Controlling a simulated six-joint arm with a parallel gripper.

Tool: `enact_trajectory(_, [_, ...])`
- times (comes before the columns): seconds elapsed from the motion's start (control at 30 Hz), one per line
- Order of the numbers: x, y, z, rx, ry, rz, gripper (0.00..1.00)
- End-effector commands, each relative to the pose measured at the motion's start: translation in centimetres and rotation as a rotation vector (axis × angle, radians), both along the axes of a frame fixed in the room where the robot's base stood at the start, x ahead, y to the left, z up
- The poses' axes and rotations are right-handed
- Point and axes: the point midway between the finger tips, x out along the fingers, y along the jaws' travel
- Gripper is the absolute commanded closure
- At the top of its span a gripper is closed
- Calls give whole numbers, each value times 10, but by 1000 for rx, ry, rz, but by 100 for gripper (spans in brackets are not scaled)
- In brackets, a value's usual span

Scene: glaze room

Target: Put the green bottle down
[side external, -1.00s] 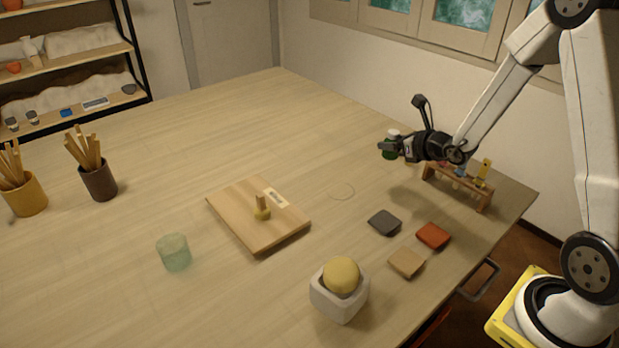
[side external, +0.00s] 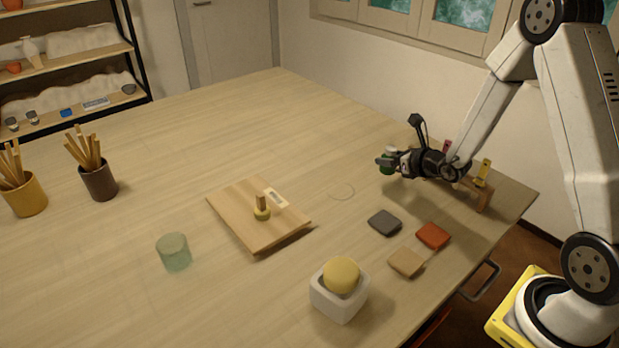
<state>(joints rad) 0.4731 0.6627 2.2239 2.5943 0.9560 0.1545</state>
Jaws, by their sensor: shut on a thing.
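The green bottle (side external: 387,167) has a pale cap and is upright between the fingers of my gripper (side external: 384,161). My gripper is shut on it, near the right side of the table. The fingers hide part of the bottle. The bottle is low, near the tabletop (side external: 300,130); I cannot tell whether its base touches it.
Behind my gripper stands a wooden rack (side external: 482,192) with coloured items. In front lie a dark tile (side external: 385,223), a red tile (side external: 432,236) and a tan tile (side external: 406,262). A thin ring mark (side external: 341,191) and a wooden board (side external: 245,222) are to the left.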

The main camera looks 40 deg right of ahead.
Motion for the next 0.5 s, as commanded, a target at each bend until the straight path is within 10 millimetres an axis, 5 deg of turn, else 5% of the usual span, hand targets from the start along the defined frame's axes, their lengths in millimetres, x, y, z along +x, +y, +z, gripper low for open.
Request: enact_trajectory(0.5, [0,0,-34,0,0,-1,100])
